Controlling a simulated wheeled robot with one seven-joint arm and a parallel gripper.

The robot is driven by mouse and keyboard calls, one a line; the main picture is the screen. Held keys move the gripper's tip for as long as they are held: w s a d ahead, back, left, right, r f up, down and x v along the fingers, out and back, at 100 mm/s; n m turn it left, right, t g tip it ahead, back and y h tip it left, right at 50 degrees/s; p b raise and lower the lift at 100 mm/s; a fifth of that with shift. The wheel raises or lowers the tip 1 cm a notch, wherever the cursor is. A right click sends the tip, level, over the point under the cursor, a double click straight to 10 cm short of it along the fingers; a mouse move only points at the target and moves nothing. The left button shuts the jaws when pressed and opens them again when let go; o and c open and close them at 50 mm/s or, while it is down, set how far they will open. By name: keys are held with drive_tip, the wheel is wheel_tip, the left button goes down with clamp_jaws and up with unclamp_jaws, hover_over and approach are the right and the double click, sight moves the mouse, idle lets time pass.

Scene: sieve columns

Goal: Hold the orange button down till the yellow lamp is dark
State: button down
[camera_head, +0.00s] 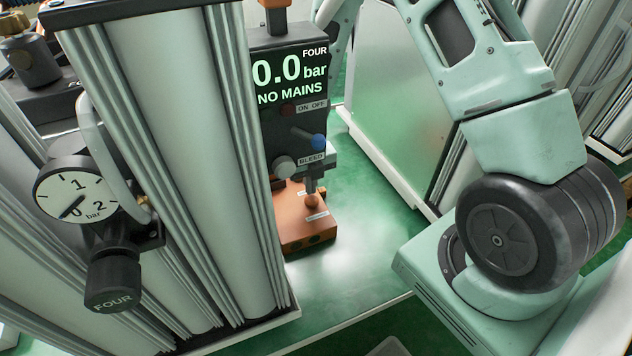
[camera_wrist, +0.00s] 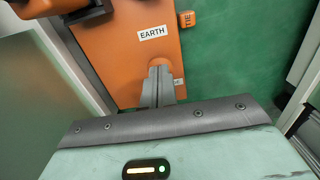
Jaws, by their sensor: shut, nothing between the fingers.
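My gripper (camera_wrist: 160,72) shows in the wrist view with its two grey fingers together and nothing between them. The fingers lie in front of an orange surface (camera_wrist: 110,62) with a white EARTH label (camera_wrist: 153,33); I cannot tell whether they touch it. I can make out no yellow lamp in either view.
The panel's display (camera_head: 288,75) reads FOUR, 0.0 bar, NO MAINS. A blue-tipped lever (camera_head: 319,141) and a grey knob (camera_head: 285,166) stick out below. Tall grey columns (camera_head: 165,120) and a gauge (camera_head: 75,196) stand at the left. Green floor (camera_head: 365,220) is open beside the base.

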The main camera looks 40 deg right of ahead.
wheel_tip(320, 180, up, 12)
drive_tip(key=p, duration=0.1)
drive_tip(key=shift+a, duration=0.15)
drive_tip(key=shift+f, duration=0.1)
idle(0.6)
